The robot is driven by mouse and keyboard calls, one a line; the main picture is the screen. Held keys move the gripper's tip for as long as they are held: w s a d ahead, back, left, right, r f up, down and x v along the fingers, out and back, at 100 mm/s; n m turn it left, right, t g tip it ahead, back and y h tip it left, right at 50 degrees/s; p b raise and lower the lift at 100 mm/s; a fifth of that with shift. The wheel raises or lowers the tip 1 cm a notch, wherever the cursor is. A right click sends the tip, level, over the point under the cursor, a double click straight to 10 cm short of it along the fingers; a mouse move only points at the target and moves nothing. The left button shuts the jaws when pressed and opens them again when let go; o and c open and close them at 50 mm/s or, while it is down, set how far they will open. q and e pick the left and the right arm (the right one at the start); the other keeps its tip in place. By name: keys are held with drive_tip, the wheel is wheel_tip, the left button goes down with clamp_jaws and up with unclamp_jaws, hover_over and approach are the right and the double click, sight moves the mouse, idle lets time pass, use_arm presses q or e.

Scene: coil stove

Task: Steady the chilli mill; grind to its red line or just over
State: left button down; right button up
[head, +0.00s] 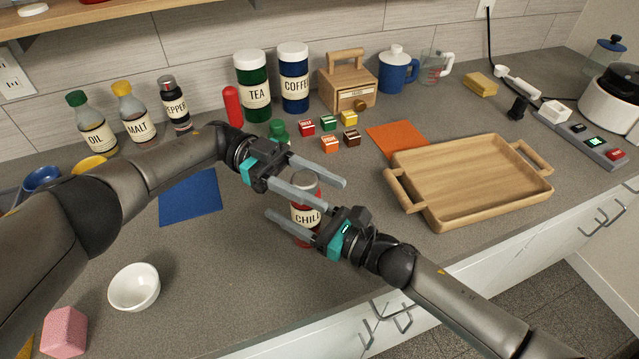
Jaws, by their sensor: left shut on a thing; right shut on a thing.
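The chilli mill (306,216), a red cylinder with a cream CHILLI label and a greyish top, stands upright on the counter near the middle. My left gripper (335,192) reaches in from the left and is shut on the mill's upper part, one finger on each side. My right gripper (282,212) reaches in from the lower right and is shut on the mill's body. Fingers cover parts of the mill. I cannot make out a red line or a grind level on it.
A wooden tray (418,208) stands to the right, with an orange mat (398,138) behind it. A blue mat (190,198) and white bowl (134,288) lie left. The counter in front is clear.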

use_arm(q)
drive_tip(key=shift+s+f, duration=0.1)
drive_tip(key=shift+s, duration=0.05)
idle(0.5)
drive_tip(key=shift+c, duration=1.6)
unclamp_jaws()
wheel_tip(320, 180, up, 10)
